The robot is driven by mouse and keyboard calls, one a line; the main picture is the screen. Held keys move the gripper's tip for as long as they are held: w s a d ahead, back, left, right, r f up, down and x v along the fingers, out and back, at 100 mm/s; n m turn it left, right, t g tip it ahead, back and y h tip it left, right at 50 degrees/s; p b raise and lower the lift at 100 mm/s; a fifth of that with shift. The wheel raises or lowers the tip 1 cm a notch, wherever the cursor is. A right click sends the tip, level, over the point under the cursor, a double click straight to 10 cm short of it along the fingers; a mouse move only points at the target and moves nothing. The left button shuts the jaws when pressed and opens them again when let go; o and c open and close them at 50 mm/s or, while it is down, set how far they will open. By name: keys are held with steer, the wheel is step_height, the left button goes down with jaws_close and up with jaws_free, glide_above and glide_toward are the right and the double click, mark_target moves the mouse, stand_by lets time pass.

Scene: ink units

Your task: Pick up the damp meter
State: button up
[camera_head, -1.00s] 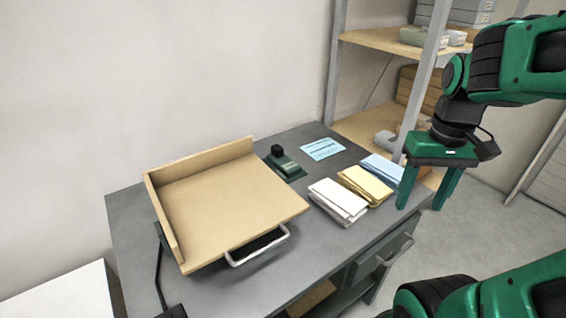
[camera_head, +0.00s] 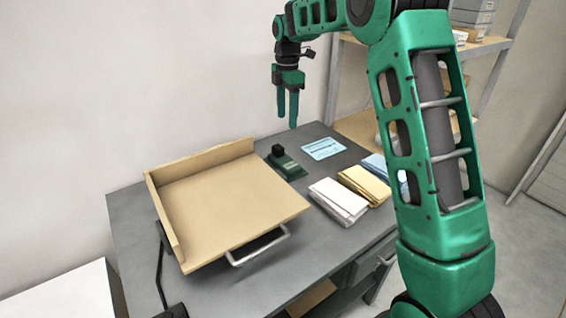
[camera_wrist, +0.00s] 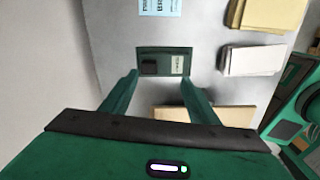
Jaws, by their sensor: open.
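The damp meter (camera_head: 284,163) appears to be the small dark green device with a raised black block on the grey table, right of the wooden tray. In the wrist view the damp meter (camera_wrist: 164,62) lies ahead of the fingertips, roughly between their lines, with a pale label on it. My gripper (camera_head: 287,122) is open and empty, pointing down above the back of the table, over the device. In the wrist view my gripper (camera_wrist: 160,76) shows two green fingers spread apart, with nothing between them.
The raised-edge wooden tray (camera_head: 225,203) with a metal handle stands close left of the device. A blue printed card (camera_head: 323,148) lies to its right. Shelving (camera_head: 333,80) stands behind, near the wall.

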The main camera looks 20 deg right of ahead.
steer(key=w+a+f+n, duration=0.1)
steer(key=w+a+n, duration=0.1)
glide_above(278, 146)
step_height(278, 146, down, 5)
steer(key=shift+s+r, duration=0.1)
steer(key=shift+r, duration=0.05)
steer(key=shift+f, duration=3.2)
jaws_close()
